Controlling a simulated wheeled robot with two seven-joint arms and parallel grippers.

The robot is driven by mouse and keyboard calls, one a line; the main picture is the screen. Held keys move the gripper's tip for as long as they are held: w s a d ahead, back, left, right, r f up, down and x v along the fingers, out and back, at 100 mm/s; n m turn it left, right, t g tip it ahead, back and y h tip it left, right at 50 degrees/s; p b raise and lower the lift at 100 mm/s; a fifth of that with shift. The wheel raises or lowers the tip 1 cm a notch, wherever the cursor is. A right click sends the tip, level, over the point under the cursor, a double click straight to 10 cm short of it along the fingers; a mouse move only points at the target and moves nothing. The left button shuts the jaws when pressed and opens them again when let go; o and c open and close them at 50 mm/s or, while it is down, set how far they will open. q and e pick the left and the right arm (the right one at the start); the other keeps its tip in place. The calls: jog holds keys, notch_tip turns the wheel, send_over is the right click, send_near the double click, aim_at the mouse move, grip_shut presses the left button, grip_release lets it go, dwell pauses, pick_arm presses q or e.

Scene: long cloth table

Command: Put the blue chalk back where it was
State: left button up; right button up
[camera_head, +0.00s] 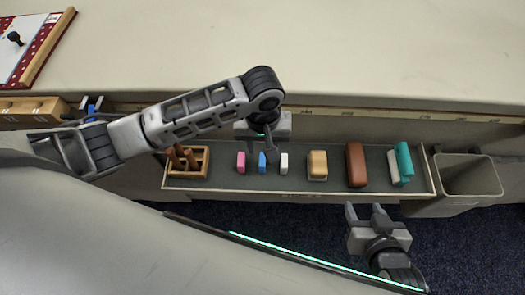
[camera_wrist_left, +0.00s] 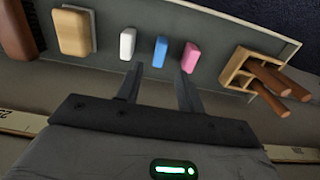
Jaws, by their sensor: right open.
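The blue chalk (camera_head: 262,163) lies in the long grey tray (camera_head: 215,190), between the pink chalk (camera_head: 241,162) and the white chalk (camera_head: 284,163). In the left wrist view the blue chalk (camera_wrist_left: 160,51) is just beyond my fingertips, lined up with the gap between them. My left gripper (camera_head: 266,150) is over the tray at the blue chalk. The left wrist view shows its fingers (camera_wrist_left: 159,75) apart with nothing between them. My right gripper (camera_head: 366,211) is open and empty, in front of the tray below the brown block.
The tray also holds a wooden holder with brown sticks (camera_head: 186,161), a tan block (camera_head: 317,165), a brown block (camera_head: 356,164) and a teal-and-white eraser (camera_head: 402,163). A grey bin (camera_head: 468,178) stands to the right. The cloth table (camera_head: 380,50) lies behind.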

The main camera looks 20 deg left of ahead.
pick_arm(q)
jog(key=s+d+f+m+t+h, duration=0.2)
jog(key=d+t+h, duration=0.2)
jog(key=d+h, duration=0.1)
jog(key=a+t, duration=0.1)
jog(key=s+a+m+t, duration=0.1)
jog(key=a+f+t, duration=0.1)
jog(key=shift+s+m, duration=0.3)
jog(key=s+a+t, duration=0.1)
jog(key=a, duration=0.1)
jog(key=s+a+m+t+y, duration=0.1)
jog(key=a, duration=0.1)
jog(key=s+a+t+y, duration=0.1)
jog(key=a, duration=0.1)
jog(key=shift+s+m, duration=0.2)
jog(key=shift+m, duration=0.2)
jog(key=shift+s+a, duration=0.2)
jog(key=shift+a, duration=0.15)
